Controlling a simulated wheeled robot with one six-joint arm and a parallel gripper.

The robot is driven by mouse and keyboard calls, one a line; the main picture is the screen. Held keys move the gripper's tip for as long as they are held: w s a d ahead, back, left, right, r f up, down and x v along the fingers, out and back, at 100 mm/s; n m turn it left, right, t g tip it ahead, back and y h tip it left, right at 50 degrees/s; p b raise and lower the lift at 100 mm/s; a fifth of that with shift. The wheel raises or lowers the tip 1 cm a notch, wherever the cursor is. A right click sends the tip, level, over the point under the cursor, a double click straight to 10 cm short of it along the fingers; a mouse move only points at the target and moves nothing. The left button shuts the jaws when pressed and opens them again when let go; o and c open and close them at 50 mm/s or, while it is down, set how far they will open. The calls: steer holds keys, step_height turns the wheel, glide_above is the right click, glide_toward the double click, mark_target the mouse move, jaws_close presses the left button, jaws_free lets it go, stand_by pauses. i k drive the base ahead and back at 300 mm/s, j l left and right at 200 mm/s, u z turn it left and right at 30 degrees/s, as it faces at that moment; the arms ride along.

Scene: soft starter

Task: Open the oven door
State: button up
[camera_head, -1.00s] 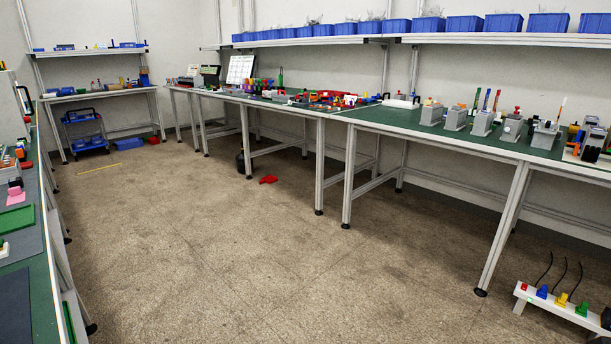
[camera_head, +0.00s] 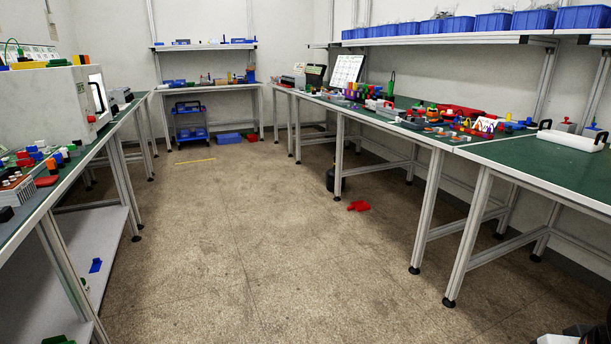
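A white box-shaped oven (camera_head: 40,104) stands on the left workbench, at the left edge of the view. Its front faces right and is seen at a steep angle. A red round part (camera_head: 91,118) sits low on the front. My gripper is not in view, so its state does not show. A white and black piece at the bottom right corner is too cut off to make out.
The left bench (camera_head: 118,118) holds small coloured parts before the oven. The right bench (camera_head: 500,150) carries tools and a white tray (camera_head: 572,139). Open floor (camera_head: 225,235) lies between them, with a red item (camera_head: 358,206) near the right bench. A blue cart (camera_head: 190,122) stands at the back.

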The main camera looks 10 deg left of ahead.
mark_target(86, 70)
steer(key=i+j+u, duration=0.2)
steer(key=i+u, duration=0.2)
steer(key=i, duration=0.15)
steer(key=i+u, duration=0.4)
steer(key=i, duration=0.2)
steer(key=i+l+u, duration=0.1)
steer(key=i+u, duration=0.35)
steer(key=i, duration=0.15)
steer(key=i+u, duration=0.25)
steer(key=i, duration=0.25)
steer(key=i+l+u, duration=0.2)
steer(key=i, duration=0.3)
steer(key=i+l+u, duration=0.1)
steer(key=i+u, duration=0.15)
steer(key=i, duration=0.25)
steer(key=i+u, duration=0.1)
steer(key=u, duration=0.15)
